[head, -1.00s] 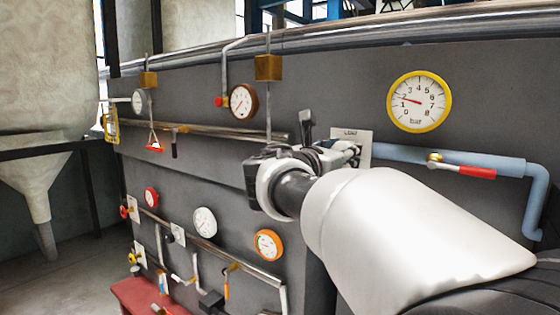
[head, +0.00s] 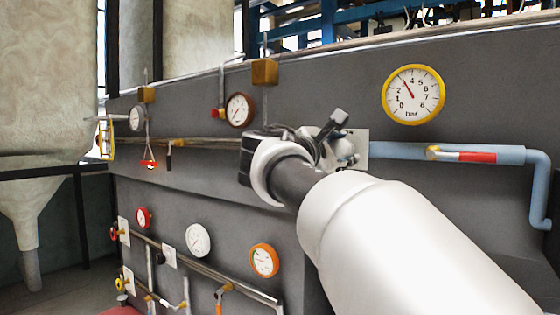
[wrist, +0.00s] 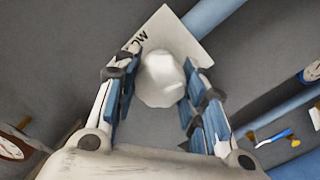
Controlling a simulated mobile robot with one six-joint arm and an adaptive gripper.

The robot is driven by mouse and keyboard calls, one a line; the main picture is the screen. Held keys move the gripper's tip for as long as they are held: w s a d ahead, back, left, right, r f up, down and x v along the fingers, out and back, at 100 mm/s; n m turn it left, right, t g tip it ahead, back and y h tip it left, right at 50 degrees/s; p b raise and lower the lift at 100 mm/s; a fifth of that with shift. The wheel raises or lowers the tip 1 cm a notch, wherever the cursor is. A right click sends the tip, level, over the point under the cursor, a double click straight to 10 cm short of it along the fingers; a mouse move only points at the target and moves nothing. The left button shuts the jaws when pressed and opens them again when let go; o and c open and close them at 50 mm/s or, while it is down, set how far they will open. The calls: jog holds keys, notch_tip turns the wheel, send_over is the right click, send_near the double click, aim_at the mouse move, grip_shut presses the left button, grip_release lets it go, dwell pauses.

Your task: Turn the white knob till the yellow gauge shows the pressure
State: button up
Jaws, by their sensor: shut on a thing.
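The white knob (wrist: 163,80) sits between the two blue-padded fingers of my gripper (wrist: 158,92) in the wrist view. The fingers flank it on both sides, shut on it. Behind it is a pale square plate (wrist: 203,45) with dark lettering, partly covered. In the head view my gripper (head: 335,148) is against the plate (head: 361,150) and hides the knob. The yellow-rimmed gauge (head: 413,100) is at upper right, marked bar. Its red needle points up and left, near the 3.
A blue pipe (head: 400,150) with a red-handled valve (head: 476,157) runs right of the plate. A brown-rimmed gauge (head: 239,110), a white gauge (head: 198,240) and an orange gauge (head: 264,261) are on the grey panel to the left. A rail (head: 210,142) crosses the panel.

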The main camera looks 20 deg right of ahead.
jog(key=shift+f+m+b, duration=0.1)
jog(key=shift+m+b, duration=0.4)
jog(key=shift+m, duration=0.3)
jog(key=o, duration=1.1)
jog(key=shift+c, duration=0.2)
jog(key=v, duration=1.2)
